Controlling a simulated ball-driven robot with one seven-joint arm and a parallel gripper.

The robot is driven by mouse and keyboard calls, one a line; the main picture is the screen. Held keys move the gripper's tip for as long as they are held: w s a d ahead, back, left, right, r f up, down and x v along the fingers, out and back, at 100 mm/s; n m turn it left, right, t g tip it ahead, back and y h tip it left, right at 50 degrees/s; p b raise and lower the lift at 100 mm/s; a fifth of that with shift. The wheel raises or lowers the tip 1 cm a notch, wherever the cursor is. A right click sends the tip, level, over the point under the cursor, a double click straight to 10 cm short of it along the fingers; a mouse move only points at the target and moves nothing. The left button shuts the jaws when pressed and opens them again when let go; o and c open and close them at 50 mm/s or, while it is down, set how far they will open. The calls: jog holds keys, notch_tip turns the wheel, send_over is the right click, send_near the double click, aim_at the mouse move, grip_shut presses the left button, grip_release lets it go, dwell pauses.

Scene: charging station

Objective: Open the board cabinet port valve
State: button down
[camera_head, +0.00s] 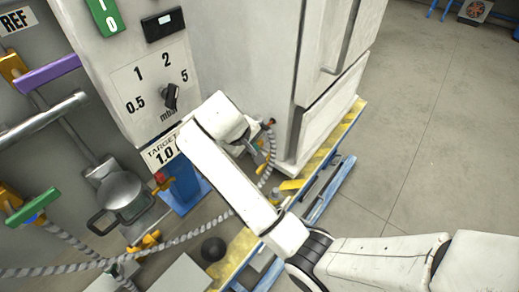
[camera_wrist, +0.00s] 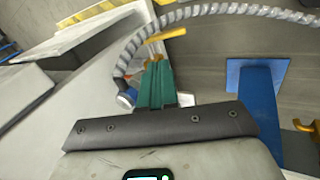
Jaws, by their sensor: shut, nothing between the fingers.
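The board cabinet (camera_head: 235,60) is a pale box on the left of the head view. A ribbed grey hose (camera_head: 271,150) curves beside its lower side. A small yellow handle, which looks like the port valve's, shows by the hose (camera_head: 261,168), partly hidden by my gripper. In the wrist view this yellow handle (camera_wrist: 166,34) lies across, just beyond the fingertips and below the hose arc. My gripper (camera_wrist: 157,66) has green fingers that are together and empty, pointing toward the handle. I cannot tell if they touch it.
A pressure dial (camera_head: 157,88) and a "TARGET 1.0" sign (camera_head: 163,152) are on the cabinet front. A blue post (camera_wrist: 258,105) stands right of the fingers. A yellow-edged platform (camera_head: 333,135) runs along the cabinet base. Open floor (camera_head: 430,110) lies to the right.

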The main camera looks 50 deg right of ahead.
jog(key=a+n, duration=0.1)
send_near(262, 167)
jog(key=shift+y, duration=0.4)
jog(key=x, duration=0.7)
jog(key=shift+w+d+r, duration=0.1)
jog(key=shift+d+r, duration=0.1)
jog(key=shift+d, duration=0.2)
